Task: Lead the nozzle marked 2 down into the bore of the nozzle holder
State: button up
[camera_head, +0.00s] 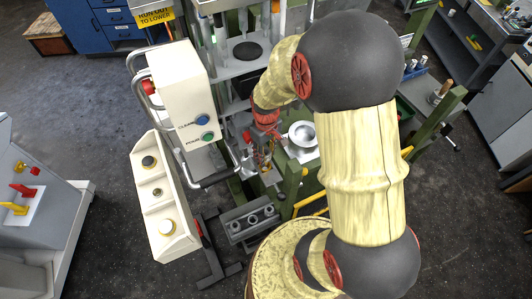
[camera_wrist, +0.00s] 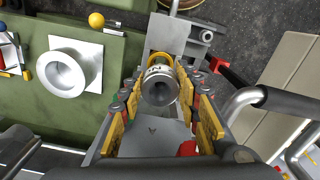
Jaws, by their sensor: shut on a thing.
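My gripper (camera_wrist: 160,80) is shut on a short grey metal nozzle (camera_wrist: 159,91), held between its yellow-padded fingers in the wrist view. The nozzle's round open end faces the wrist camera. A small dark mark shows on its side, too small to read. Just beyond it a yellow ring (camera_wrist: 181,62) sits by a grey plate, partly hidden by the nozzle; I cannot tell whether they touch or whether this is the nozzle holder. No bore is clearly visible below the nozzle. In the head view my gripper (camera_head: 264,160) is small and partly hidden by the arm.
A flared metal funnel (camera_wrist: 62,75) on a pale plate stands left of the gripper. A grey block with several round holes (camera_head: 254,219) lies below the gripper in the head view. A white control box (camera_head: 186,92) and bent metal rails (camera_wrist: 245,100) stand close to the arm.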

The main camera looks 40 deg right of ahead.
jog(key=shift+f+b, duration=1.65)
jog(key=shift+f, duration=0.75)
dwell(0.9)
jog(key=shift+r+p, duration=1.4)
jog(key=shift+r, duration=0.7)
